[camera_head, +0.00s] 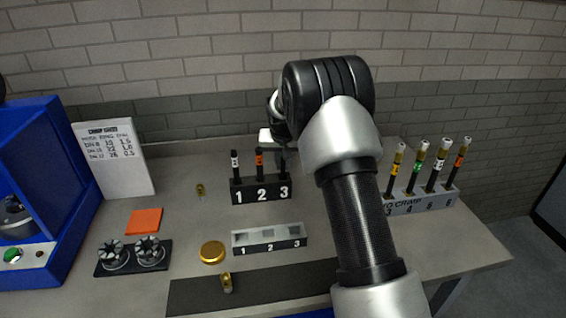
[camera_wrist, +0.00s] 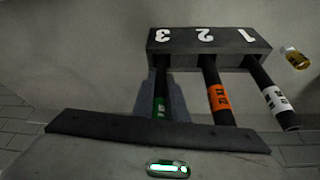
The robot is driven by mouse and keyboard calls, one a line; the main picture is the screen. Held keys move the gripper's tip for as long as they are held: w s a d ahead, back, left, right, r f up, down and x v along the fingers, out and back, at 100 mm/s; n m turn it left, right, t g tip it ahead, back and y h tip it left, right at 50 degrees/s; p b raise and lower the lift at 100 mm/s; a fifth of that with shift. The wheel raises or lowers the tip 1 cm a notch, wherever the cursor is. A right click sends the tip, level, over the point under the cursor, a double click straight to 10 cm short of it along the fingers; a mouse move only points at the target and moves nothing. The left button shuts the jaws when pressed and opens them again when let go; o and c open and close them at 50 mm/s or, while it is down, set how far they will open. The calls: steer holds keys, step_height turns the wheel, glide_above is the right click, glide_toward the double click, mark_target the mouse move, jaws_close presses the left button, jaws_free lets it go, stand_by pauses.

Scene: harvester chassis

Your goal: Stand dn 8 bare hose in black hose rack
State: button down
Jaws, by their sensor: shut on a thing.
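The black hose rack (camera_head: 262,194) stands on the bench with slots numbered 1 to 3; it also shows upside down in the wrist view (camera_wrist: 180,46). A black hose with a white band (camera_head: 235,163) stands in slot 1 and one with an orange band (camera_head: 260,162) in slot 2. A hose with a green band (camera_wrist: 160,105) stands upright at slot 3. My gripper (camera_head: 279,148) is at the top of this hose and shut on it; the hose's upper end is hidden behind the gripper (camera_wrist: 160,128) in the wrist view. I cannot read which band says DN 8.
A grey tray (camera_head: 268,245) numbered 1 to 3 lies in front of the rack. A crimp rack (camera_head: 418,206) with several fitted hoses stands at right. A blue machine (camera_head: 30,190), chart (camera_head: 113,160), orange pad (camera_head: 144,221), die holder (camera_head: 103,268) and gold disc (camera_head: 212,251) are at left.

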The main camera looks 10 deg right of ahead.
steer(key=shift+f+b, duration=0.55)
steer(key=shift+f, duration=0.4)
steer(key=c, duration=1.7)
jaws_free()
steer(key=v, duration=1.7)
steer(key=shift+r, duration=0.25)
steer(key=shift+r, duration=0.1)
